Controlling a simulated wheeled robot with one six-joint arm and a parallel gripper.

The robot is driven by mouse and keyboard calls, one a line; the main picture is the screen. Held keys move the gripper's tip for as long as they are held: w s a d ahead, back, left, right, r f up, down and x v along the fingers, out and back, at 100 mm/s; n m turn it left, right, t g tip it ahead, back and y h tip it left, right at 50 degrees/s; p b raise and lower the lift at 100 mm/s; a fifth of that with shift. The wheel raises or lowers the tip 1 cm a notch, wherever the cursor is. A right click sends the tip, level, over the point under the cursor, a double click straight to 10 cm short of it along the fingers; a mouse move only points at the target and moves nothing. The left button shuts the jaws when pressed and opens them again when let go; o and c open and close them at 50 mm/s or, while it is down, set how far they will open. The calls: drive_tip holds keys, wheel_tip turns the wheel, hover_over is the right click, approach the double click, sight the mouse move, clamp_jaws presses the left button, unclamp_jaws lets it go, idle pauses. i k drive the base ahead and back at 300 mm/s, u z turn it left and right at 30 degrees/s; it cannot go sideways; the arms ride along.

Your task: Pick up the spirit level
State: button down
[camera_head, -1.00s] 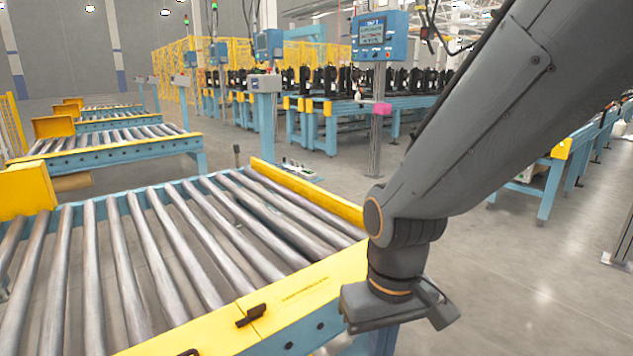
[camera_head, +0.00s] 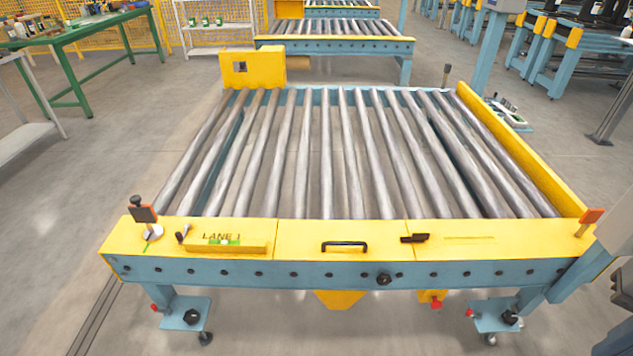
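The spirit level looks to be the yellow bar with a small green vial (camera_head: 243,246). It lies flat on the left part of the conveyor's yellow front beam (camera_head: 310,232), just in front of the "LANE 1" lettering. Its yellow nearly matches the beam, so its outline is hard to make out. My gripper is not in view, so its opening and any contact are hidden.
A black handle (camera_head: 345,245), a small black latch (camera_head: 414,238) and a dark-headed clamp (camera_head: 145,215) are on the front beam. Bare rollers (camera_head: 327,150) stretch behind. A green workbench (camera_head: 85,38) stands back left. The left floor is open.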

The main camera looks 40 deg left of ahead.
sight(219, 247)
drive_tip(key=u, duration=2.15)
drive_tip(key=i, duration=0.8)
drive_tip(key=u, duration=0.3)
